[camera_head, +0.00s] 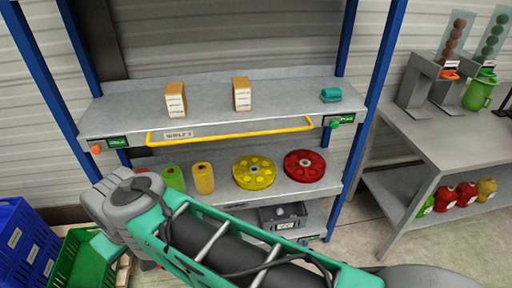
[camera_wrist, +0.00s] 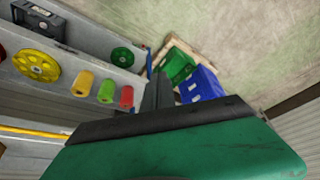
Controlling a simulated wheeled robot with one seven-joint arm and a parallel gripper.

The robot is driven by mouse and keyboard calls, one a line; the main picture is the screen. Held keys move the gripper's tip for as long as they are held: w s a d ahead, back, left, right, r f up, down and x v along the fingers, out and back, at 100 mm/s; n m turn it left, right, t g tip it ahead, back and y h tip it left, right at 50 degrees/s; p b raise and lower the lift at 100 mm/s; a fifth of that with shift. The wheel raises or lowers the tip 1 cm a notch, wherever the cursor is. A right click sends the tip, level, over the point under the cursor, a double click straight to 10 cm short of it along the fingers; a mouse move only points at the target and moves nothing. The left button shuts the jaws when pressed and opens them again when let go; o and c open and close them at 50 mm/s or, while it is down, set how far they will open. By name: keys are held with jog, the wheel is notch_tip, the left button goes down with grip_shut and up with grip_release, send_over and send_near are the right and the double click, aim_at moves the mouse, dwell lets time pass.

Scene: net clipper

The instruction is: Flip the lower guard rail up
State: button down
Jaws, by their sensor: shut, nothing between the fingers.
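One yellow guard rail (camera_head: 230,135) runs along the front edge of the upper visible shelf in the head view. It hangs low across the shelf's front face, its short ends bent up to the edge. I cannot tell from the label whether this is the lower rail. Part of a yellow rail (camera_wrist: 32,131) also shows at the left of the wrist view. My gripper (camera_wrist: 160,78) is shut and empty in the wrist view, pointing toward the crates, with the rail off to its left and apart from it. In the head view my arm hides the gripper.
Two small boxes (camera_head: 176,100) and a teal item (camera_head: 330,95) stand on the upper shelf (camera_head: 208,98). The shelf below holds coloured cylinders (camera_head: 203,178) and yellow and red discs (camera_head: 304,165). Blue crates (camera_head: 25,245) stand lower left; a side table (camera_head: 440,140) stands right.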

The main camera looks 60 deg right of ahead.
jog(key=shift+a, duration=0.1)
jog(key=w+d+f+m+t+y+b, duration=0.1)
jog(key=w+d+f+m+t+b, duration=0.55)
jog(key=w+m+b, duration=0.35)
jog(key=w+d+f+m+t+b, duration=0.55)
jog(key=w+f+b, duration=0.3)
jog(key=b, duration=0.35)
jog(key=s+d+m+h+b, duration=0.4)
jog(key=s+d+m+h, duration=0.2)
jog(key=d+m, duration=0.3)
jog(key=s+d+f+m+h+b, duration=0.1)
jog(key=s+d+m+h+b, duration=0.3)
jog(key=s+d+m+h, duration=0.3)
jog(key=s+d+f+m+h+b, duration=0.1)
jog(key=s+d+m+h+b, duration=0.4)
jog(key=d+m, duration=0.7)
jog(key=shift+s+m+h, duration=0.7)
jog(key=shift+m+h, duration=0.2)
jog(key=shift+m, duration=0.25)
jog(key=shift+d, duration=0.1)
